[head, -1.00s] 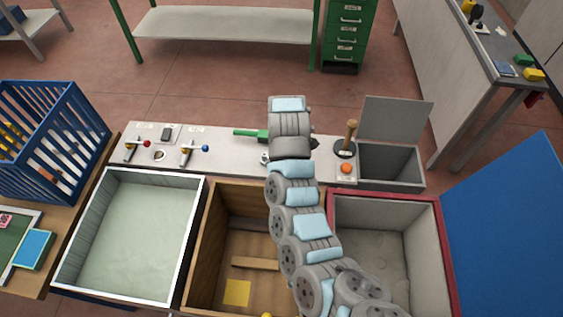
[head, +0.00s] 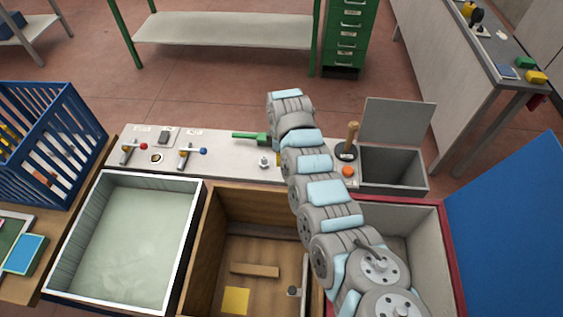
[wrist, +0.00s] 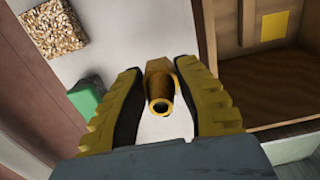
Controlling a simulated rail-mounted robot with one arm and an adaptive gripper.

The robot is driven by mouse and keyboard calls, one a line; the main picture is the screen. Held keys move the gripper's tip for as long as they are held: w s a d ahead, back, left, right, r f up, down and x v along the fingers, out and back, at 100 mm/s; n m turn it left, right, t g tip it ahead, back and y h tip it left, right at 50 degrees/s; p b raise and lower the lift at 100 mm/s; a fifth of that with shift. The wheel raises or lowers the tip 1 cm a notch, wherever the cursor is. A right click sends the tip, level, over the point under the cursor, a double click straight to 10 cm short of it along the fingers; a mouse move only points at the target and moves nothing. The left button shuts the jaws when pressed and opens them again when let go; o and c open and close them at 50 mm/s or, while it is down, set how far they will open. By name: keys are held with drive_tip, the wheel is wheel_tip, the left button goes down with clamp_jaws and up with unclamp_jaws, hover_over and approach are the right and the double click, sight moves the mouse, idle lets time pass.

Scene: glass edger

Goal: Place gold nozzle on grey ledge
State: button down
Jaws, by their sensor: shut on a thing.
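The gold nozzle (wrist: 161,100) is between the two yellow fingers of my gripper (wrist: 160,68) in the wrist view, its round opening facing the camera. My gripper is shut on it. The grey ledge (head: 222,165) runs behind the bins in the head view, and its pale surface (wrist: 125,35) lies beneath the nozzle in the wrist view. I cannot tell whether the nozzle touches the ledge. In the head view my arm hides the nozzle and most of my gripper.
The ledge carries a green handle (head: 250,137), a silver fitting (head: 264,162), an orange button (head: 348,171) and a wooden-handled lever (head: 351,138). In front are a white-rimmed bin (head: 192,240) and a wooden bin (head: 207,235). An open grey box (head: 395,168) stands right.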

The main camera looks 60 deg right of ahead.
drive_tip(key=shift+w+d+f+b, duration=0.15)
drive_tip(key=shift+d+f+b, duration=0.15)
drive_tip(key=shift+f, duration=0.15)
drive_tip(key=shift+w+d+f+b, duration=0.15)
drive_tip(key=shift+d+f+b, duration=0.1)
drive_tip(key=shift+f, duration=0.15)
drive_tip(key=shift+w+f, duration=0.1)
drive_tip(key=shift+w+d+f+b, duration=0.1)
drive_tip(key=shift+d+f+b, duration=0.1)
drive_tip(key=shift+b, duration=0.15)
drive_tip(key=shift+f+b, duration=0.75)
drive_tip(key=shift+f, duration=0.8)
drive_tip(key=shift+f, duration=0.15)
drive_tip(key=c, duration=0.9)
unclamp_jaws()
drive_tip(key=shift+o, duration=0.2)
